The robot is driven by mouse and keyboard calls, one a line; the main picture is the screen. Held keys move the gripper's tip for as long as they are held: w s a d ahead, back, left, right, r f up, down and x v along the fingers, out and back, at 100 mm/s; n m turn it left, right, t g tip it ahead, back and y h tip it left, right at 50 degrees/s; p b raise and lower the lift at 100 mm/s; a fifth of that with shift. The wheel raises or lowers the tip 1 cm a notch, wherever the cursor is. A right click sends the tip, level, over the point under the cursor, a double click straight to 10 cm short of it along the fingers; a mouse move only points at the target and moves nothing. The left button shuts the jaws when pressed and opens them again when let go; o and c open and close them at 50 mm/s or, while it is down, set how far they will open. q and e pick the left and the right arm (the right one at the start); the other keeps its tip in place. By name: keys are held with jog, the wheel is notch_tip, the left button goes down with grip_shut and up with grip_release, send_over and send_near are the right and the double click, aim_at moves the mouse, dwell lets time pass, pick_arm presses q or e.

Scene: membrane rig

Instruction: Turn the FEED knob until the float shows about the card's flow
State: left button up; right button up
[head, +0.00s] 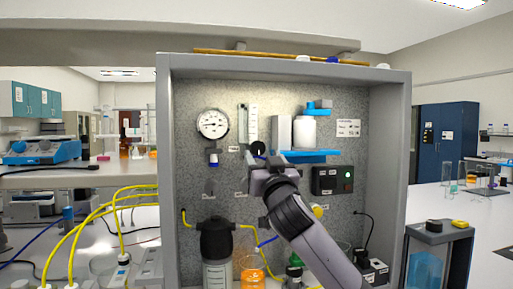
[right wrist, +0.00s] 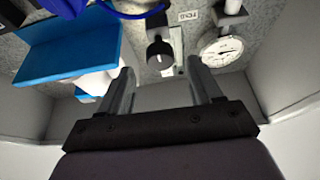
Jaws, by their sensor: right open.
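The black FEED knob (head: 258,148) sits on the grey speckled panel, just under the clear flow tube (head: 250,122). In the right wrist view the knob (right wrist: 158,50) lies just past the fingertips, in line with the gap between them. My right gripper (head: 261,164) is open and empty, just below the knob in the head view. No touch on the knob shows. The float and its reading are too small to make out. A white card (head: 348,128) is on the panel at right; its text is unreadable. My left gripper is not in view.
A round gauge (head: 213,124) is left of the flow tube. A blue shelf (head: 306,157) with a white container (head: 303,131) is close on the right. The cabinet's side walls (head: 166,170) enclose the panel.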

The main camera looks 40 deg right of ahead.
aim_at(259, 149)
jog(key=p+x, duration=0.1)
jog(key=x, duration=0.3)
jog(key=shift+d+r+p, duration=0.1)
jog(key=shift+r+p, duration=0.15)
jog(key=shift+p, duration=0.1)
jog(key=shift+x, duration=0.9)
jog(key=shift+w+f, duration=0.1)
jog(key=shift+f, duration=0.1)
jog(key=c, duration=1)
